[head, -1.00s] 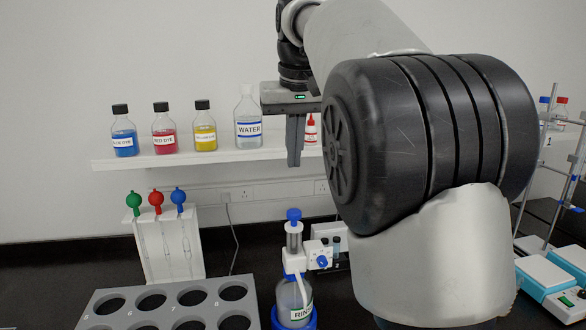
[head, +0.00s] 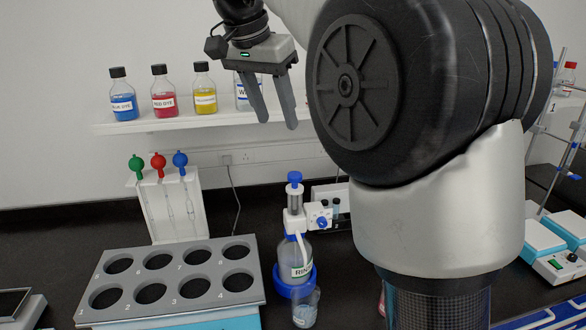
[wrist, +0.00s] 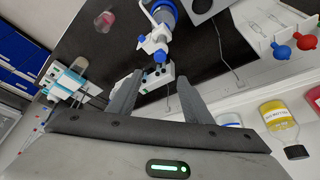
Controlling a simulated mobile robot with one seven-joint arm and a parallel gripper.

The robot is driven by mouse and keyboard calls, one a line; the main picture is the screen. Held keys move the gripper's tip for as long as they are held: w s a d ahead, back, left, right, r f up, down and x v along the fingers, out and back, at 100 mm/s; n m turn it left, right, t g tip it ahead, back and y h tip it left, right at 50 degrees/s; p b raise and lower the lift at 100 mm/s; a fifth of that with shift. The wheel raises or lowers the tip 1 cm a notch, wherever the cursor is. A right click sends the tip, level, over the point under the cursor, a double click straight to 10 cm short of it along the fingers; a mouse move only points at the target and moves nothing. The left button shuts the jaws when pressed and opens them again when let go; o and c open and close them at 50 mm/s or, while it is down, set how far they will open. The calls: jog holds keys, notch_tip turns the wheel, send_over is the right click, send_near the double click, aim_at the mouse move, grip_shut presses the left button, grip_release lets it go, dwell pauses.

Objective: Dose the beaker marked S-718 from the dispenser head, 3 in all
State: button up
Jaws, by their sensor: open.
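The dispenser head (head: 294,215) has a blue knob and a white side nozzle. It sits on a clear bottle labelled RIN… (head: 293,258) in a blue holder. A small clear beaker (head: 305,309) stands on the bench just in front of that bottle; its marking is too small to read. My gripper (head: 277,121) is open and empty, high above the bench in front of the shelf, above and slightly left of the dispenser. In the wrist view the dispenser (wrist: 158,30) shows beyond the open fingers (wrist: 160,78).
A grey rack (head: 172,279) with numbered holes lies left of the dispenser. Pipettes with coloured bulbs stand in a white holder (head: 172,207). Dye bottles (head: 164,93) line the shelf (head: 150,124). A pinkish vessel (head: 381,304) is mostly hidden behind my arm.

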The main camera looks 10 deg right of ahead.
aim_at(295, 173)
jog(key=b+x, duration=0.2)
jog(key=x, duration=1.4)
jog(key=shift+f, duration=0.3)
jog(key=shift+c, duration=0.2)
grip_shut()
jog(key=shift+r, duration=0.15)
